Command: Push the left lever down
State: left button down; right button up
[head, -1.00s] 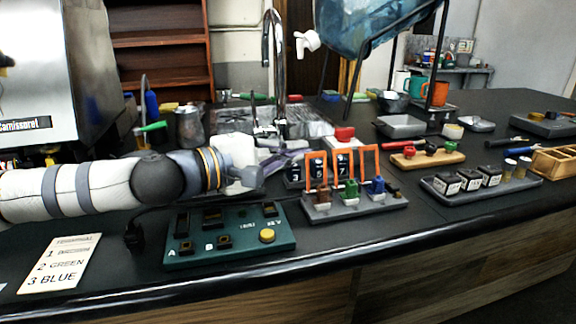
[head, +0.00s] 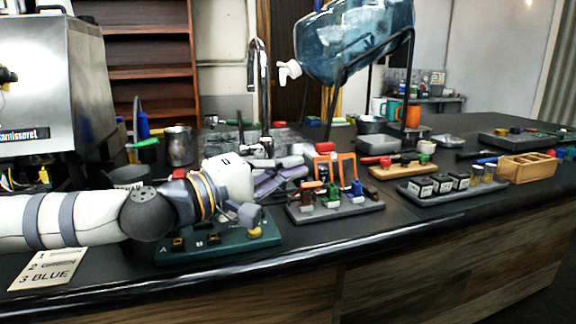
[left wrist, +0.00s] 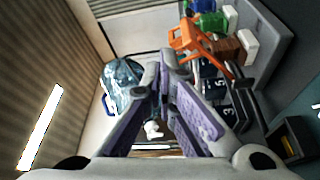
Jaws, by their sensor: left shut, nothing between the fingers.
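In the left wrist view, the shut fingertips (left wrist: 166,72) lie just beside an orange lever (left wrist: 186,40) and dark numbered blocks (left wrist: 212,85). My right gripper is not in view.
A tray of small black jars (head: 455,190) and a wooden board (head: 400,170) stand to the right. A tap (head: 257,80) and a blue water bottle (head: 355,45) are behind.

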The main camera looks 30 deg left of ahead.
pick_arm(q)
jog(key=shift+s+d, duration=0.3)
jog(key=shift+a+f, duration=0.1)
jog(key=shift+s+a, duration=0.2)
jog(key=shift+s, duration=0.05)
jog(key=v, duration=0.6)
jog(key=shift+s+d, duration=0.1)
jog(key=shift+s, duration=0.35)
